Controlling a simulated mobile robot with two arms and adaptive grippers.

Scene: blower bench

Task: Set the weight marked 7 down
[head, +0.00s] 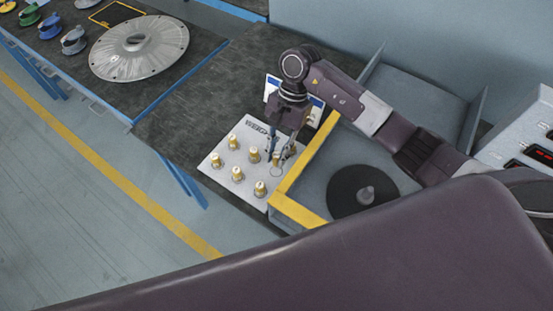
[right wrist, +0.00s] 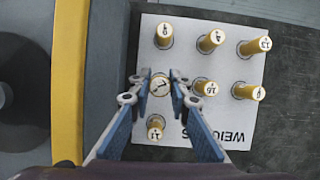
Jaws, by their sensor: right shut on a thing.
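The weight marked 7 (right wrist: 160,86) is a small brass-coloured cylinder with a pale top, seen from above in the right wrist view. My right gripper (right wrist: 161,88) is shut on it, one blue-padded finger on each side. In the head view my right gripper (head: 279,156) is at the right side of the white weights board (head: 217,174), with the weight (head: 276,159) between its fingertips. An empty ring outline shows on the board just below the fingertips. I cannot tell whether the weight touches the board. My left gripper is not in view.
Several other brass weights stand close by on the board, including one marked 10 (right wrist: 208,88) and one marked 11 (right wrist: 156,124). A yellow-edged grey bin (head: 300,213) with a dark disc (head: 361,190) is right of the board. Dark bench top is clear to the left.

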